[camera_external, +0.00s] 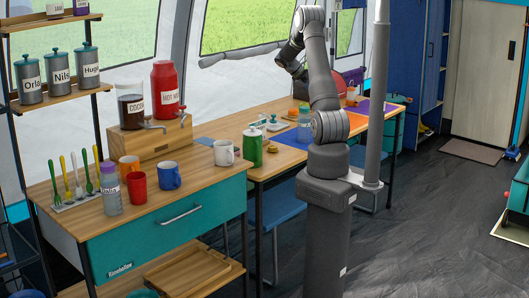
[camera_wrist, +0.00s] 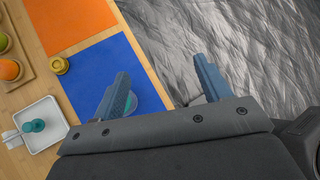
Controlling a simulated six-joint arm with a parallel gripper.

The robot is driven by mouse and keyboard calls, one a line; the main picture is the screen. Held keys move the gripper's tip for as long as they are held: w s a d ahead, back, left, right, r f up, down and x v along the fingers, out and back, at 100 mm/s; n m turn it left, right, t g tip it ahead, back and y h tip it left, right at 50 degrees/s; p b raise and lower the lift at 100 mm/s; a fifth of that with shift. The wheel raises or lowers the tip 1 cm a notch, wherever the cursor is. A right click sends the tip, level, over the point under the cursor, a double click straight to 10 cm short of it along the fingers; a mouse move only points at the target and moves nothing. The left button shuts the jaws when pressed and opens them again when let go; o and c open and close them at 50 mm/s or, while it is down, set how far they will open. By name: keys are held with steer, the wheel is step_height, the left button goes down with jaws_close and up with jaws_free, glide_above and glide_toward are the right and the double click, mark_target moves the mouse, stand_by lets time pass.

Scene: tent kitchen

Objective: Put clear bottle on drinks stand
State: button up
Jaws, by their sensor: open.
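A clear bottle (camera_external: 304,126) stands upright on the blue mat (camera_external: 284,137) of the long table, partly hidden by my arm. In the wrist view a round teal shape (camera_wrist: 136,103) on the blue mat (camera_wrist: 98,65), partly behind the left finger, may be this bottle. Another clear bottle with a purple lid and a label (camera_external: 111,196) stands at the front left. A wooden drinks stand (camera_external: 155,147) holds a cocoa dispenser (camera_external: 131,107) and a red dispenser (camera_external: 166,90). My gripper (camera_wrist: 162,66) is open, its fingers apart and nothing seen held; my arm hides its tips in the external view.
A green can (camera_external: 252,147) is near the table edge.

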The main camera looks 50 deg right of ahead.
mark_target(307, 108)
steer(key=w+a+r+n+t+h, duration=0.2)
steer(key=w+a+r+t+h, duration=0.25)
steer(key=h, duration=0.55)
steer(key=shift+t+h, duration=0.3)
steer(key=shift+t, duration=0.25)
steer(key=f, duration=0.5)
steer(key=w+f, duration=0.1)
steer(key=f, duration=1)
steer(key=shift+w+d+f, duration=0.1)
steer(key=shift+w, duration=0.3)
steer(key=shift+d+f, duration=0.2)
steer(key=shift+w+d+f, duration=0.1)
steer(key=shift+w+d, duration=0.05)
steer(key=shift+d, duration=3.4)
steer(key=c, duration=1.5)
